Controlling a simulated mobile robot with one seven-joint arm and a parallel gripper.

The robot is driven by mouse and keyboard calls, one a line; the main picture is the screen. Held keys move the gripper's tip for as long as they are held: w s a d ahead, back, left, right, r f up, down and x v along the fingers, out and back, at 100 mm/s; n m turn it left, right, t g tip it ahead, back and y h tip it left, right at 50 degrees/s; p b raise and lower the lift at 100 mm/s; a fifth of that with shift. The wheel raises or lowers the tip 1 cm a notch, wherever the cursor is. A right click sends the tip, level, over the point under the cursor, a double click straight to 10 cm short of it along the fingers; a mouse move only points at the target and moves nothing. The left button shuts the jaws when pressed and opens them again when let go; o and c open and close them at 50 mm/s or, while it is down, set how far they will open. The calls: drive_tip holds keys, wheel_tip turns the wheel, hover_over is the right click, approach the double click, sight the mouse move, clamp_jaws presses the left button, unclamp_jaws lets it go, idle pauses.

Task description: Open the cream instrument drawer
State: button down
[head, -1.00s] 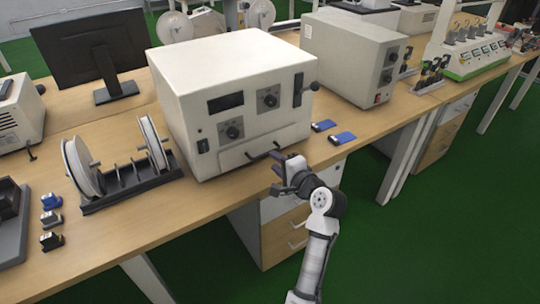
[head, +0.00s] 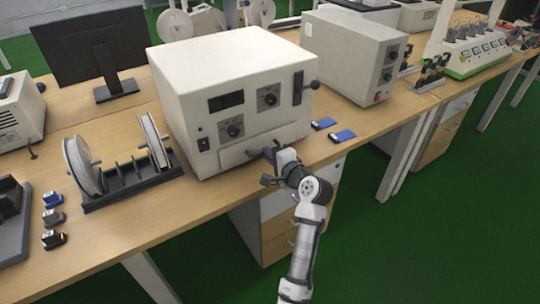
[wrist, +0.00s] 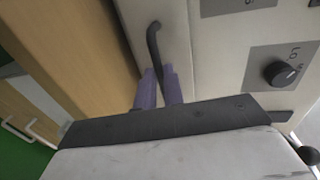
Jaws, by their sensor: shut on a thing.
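The cream instrument (head: 235,80) stands on the wooden bench, with dials and a dark display on its front. Its drawer (head: 232,157) is the low front panel and looks flush with the body. The drawer's dark bar handle (wrist: 154,40) runs between the fingers of my gripper (wrist: 160,86) in the wrist view. My gripper (head: 270,158) is shut on the handle, at its right part in the head view, and hides some of it.
Two blue items (head: 333,130) lie on the bench right of the instrument. A spool rack (head: 125,175) stands to its left. A second cream box (head: 352,55) stands behind right. The floor in front of the bench is clear.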

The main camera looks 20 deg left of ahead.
drive_tip(key=f+p+v, duration=0.2)
drive_tip(key=f+v, duration=0.1)
drive_tip(key=v, duration=1)
drive_tip(key=shift+s+d, duration=0.3)
drive_tip(key=shift+d, duration=0.15)
drive_tip(key=shift+r, duration=0.1)
drive_tip(key=c, duration=1.5)
unclamp_jaws()
drive_tip(key=b+v, duration=0.1)
drive_tip(key=v, duration=1.2)
drive_tip(key=shift+s+d, duration=0.25)
drive_tip(key=shift+d, duration=0.05)
drive_tip(key=shift+r, duration=0.1)
